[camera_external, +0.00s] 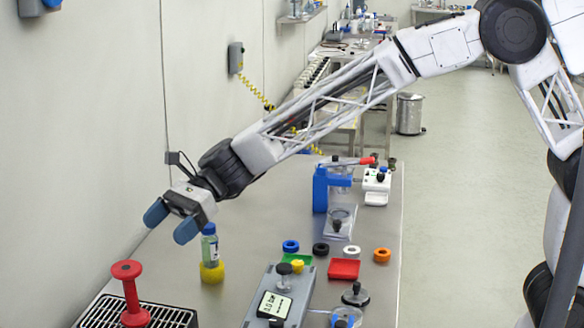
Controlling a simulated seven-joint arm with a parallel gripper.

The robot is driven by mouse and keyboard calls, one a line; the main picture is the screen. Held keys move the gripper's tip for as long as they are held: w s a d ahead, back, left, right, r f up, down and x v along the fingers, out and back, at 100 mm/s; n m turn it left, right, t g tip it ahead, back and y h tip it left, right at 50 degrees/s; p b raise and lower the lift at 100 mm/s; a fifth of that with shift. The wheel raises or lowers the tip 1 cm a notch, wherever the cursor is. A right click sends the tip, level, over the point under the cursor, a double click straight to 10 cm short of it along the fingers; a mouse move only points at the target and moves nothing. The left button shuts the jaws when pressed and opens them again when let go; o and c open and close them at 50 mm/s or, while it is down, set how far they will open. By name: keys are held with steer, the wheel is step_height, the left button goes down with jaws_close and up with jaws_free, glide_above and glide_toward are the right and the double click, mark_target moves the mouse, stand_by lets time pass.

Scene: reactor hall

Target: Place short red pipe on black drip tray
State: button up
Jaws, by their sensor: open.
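A short red pipe (131,291) with a round flange at each end stands upright on the black drip tray (168,318). The tray has a slotted grille and lies at the lower left, partly cut off by the picture's bottom edge. My gripper (171,221) is open and empty, with its two blue fingers apart. It hangs in the air above the tabletop, up and to the right of the pipe in the picture, and does not touch it.
A small capped bottle (210,244) in a yellow holder (212,272) stands just right of my gripper. A grey gauge box (279,297), colored rings and a red square (344,269) lie farther right. A blue stand (320,188) is behind. The wall is left.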

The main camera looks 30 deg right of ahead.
steer(key=d+r+n+t+h, duration=0.1)
steer(key=d+n+h, duration=0.15)
steer(key=d, duration=1.05)
steer(key=w+d+r+n+t+h, duration=0.1)
steer(key=d+r+n, duration=0.15)
steer(key=d, duration=1.05)
steer(key=d+r+n+t+h, duration=0.1)
steer(key=d+n+t+h, duration=0.15)
steer(key=d, duration=1.05)
steer(key=s+d+f+n+h, duration=0.2)
steer(key=s+d, duration=0.4)
steer(key=d, duration=0.5)
steer(key=s+d+f+n+t+h, duration=0.1)
steer(key=s+d, duration=0.4)
steer(key=d, duration=0.6)
steer(key=s+d+f+n+t+h, duration=0.1)
steer(key=s+d+n+h, duration=0.3)
steer(key=d, duration=0.8)
steer(key=s+f, duration=0.1)
steer(key=s, duration=0.1)
steer(key=shift+s+f, duration=0.35)
